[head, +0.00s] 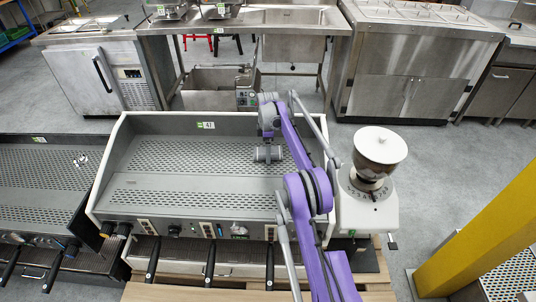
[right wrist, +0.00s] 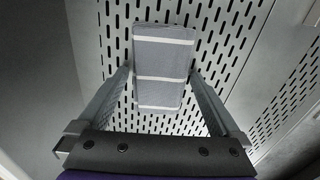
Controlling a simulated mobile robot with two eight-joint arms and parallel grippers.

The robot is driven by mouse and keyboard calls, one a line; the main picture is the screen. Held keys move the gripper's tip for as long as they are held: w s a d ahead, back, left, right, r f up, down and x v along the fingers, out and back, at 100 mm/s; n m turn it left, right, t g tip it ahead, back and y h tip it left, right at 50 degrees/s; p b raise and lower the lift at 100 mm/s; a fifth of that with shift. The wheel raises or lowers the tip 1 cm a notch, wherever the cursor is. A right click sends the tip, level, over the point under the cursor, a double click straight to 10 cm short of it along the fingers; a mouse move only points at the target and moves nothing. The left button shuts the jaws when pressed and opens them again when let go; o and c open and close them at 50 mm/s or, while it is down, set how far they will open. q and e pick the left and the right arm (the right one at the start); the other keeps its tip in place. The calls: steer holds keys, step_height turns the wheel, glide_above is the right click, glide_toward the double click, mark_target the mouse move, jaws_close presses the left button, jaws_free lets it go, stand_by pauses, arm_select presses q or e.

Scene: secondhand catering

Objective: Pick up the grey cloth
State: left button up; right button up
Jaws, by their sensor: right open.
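The grey cloth (right wrist: 163,52) lies folded flat on the perforated top of the espresso machine in the right wrist view. Whether the fingertips touch the top cannot be told. In the head view my right gripper (head: 268,154) is over the right part of the machine top, and I cannot make out the cloth there. My left gripper is not in view.
The espresso machine (head: 190,190) has a raised rim around its top. A white coffee grinder (head: 368,212) stands close on its right, beside my arm. Another machine (head: 35,190) is at left. A yellow post (head: 485,240) stands at right. Steel counters line the back.

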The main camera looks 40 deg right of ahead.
steer(key=c, duration=1)
